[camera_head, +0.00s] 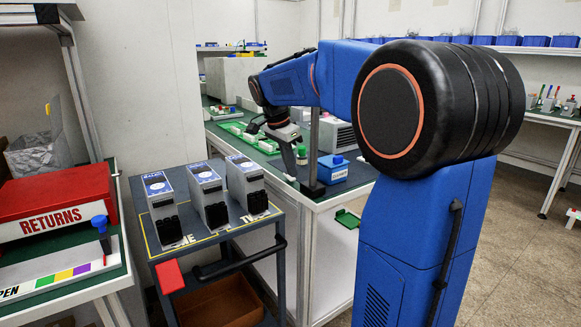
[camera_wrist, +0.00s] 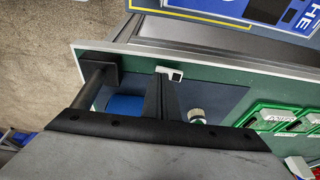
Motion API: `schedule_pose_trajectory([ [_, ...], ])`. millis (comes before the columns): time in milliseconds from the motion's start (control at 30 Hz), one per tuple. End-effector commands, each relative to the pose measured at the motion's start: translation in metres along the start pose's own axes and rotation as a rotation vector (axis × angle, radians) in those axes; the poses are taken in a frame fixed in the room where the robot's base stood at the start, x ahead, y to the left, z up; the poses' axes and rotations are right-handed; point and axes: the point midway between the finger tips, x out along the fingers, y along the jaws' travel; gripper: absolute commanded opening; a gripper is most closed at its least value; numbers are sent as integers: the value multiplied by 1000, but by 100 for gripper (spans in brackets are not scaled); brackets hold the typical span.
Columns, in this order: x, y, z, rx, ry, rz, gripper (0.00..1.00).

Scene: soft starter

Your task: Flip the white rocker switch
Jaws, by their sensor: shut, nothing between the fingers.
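A small white piece with a dark patch (camera_wrist: 178,76) sits at the bench's edge in the wrist view, by my fingertips; it may be the white rocker switch, but it is too small to be sure. My gripper (camera_head: 291,172) points down over the near edge of the green-topped bench (camera_head: 345,190) in the head view. Its fingers are shut with nothing between them. In the wrist view my gripper (camera_wrist: 168,82) has its tips beside the white piece; I cannot tell if they touch it. No rocker switch is clear in the head view.
Green trays (camera_wrist: 285,115) lie farther along. A cart (camera_head: 180,250) with three grey units (camera_head: 208,190) stands to the left.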

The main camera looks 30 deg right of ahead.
Motion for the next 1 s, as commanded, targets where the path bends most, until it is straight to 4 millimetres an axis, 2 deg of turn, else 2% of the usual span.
schedule_pose_trajectory([
  [267, 1, -2, 0, -1, -1, 2, 0],
  [667, -3, -15, -1, -1, -1, 3, 0],
  [1000, -4, -16, -1, 0, 0, 2, 0],
])
